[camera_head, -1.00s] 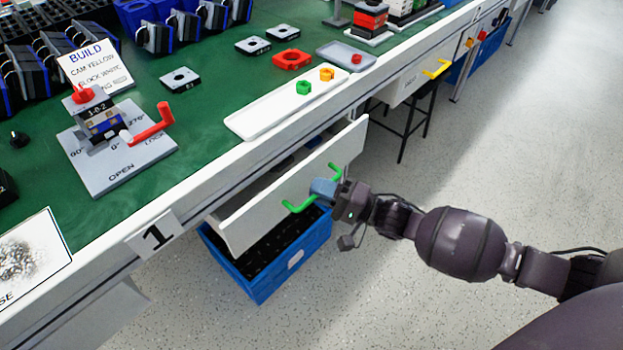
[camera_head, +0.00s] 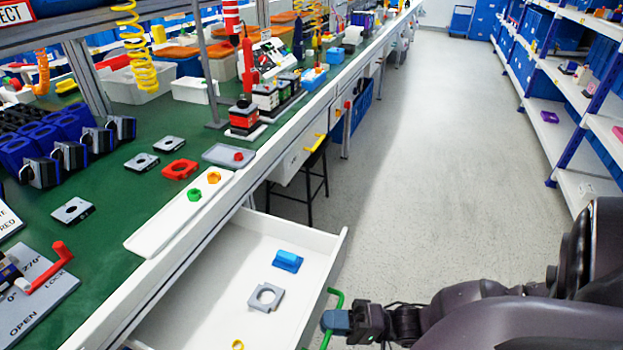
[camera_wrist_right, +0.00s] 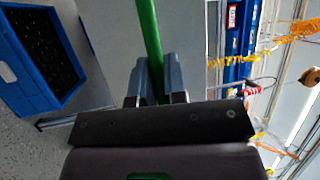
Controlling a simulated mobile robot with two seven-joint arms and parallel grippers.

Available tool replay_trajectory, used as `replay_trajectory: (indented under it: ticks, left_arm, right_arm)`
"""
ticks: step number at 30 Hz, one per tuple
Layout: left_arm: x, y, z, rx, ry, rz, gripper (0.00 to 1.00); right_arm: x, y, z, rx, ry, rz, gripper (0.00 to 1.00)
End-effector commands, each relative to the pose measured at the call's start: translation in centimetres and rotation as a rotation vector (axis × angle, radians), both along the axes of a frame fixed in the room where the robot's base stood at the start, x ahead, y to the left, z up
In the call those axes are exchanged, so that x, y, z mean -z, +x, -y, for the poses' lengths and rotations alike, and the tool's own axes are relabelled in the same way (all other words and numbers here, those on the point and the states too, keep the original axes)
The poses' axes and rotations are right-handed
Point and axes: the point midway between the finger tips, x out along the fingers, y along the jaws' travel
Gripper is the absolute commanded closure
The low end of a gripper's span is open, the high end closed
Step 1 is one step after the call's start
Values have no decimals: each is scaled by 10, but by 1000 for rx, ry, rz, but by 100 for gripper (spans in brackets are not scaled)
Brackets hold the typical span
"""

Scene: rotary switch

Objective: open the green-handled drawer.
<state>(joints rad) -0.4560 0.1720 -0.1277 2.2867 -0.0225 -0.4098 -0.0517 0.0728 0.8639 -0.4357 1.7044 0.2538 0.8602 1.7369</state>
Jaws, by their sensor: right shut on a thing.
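The white drawer (camera_head: 235,262) under the bench is pulled well out, and its inside shows in the head view. Its green handle (camera_head: 328,333) is on the front panel and runs off the bottom edge of the picture. My right gripper (camera_head: 328,320) is shut on the green handle. In the right wrist view the green bar (camera_wrist_right: 150,40) passes between the two fingers (camera_wrist_right: 155,80). My left gripper is not in view.
A closed drawer with a yellow handle (camera_head: 315,143) is farther along the bench. A dark stool (camera_head: 300,185) stands below it. The aisle floor (camera_head: 430,190) is clear. A shelf rack (camera_head: 570,100) stands on the right. The wrist view shows a blue crate (camera_wrist_right: 40,60).

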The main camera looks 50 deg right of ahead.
Motion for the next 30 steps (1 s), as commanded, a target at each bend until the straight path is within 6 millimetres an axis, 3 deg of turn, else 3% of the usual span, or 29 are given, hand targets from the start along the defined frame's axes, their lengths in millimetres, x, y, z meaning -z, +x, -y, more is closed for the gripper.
replay_trajectory:
  ticks: [6, 18, 19, 21, 30]
  left_arm:
    - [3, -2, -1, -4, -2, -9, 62]
    - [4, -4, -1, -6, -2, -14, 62]
    - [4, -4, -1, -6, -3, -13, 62]
    - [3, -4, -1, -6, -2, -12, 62]
    - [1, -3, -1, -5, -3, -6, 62]
  right_arm:
    - [-1, -13, 6, 0, -1, 3, 100]
    - [-1, -15, 7, 0, -1, 3, 100]
    - [-1, -15, 7, 0, -1, 3, 86]
    - [-1, -15, 7, 0, -1, 2, 78]
    - [0, -17, 7, 0, -1, 1, 78]
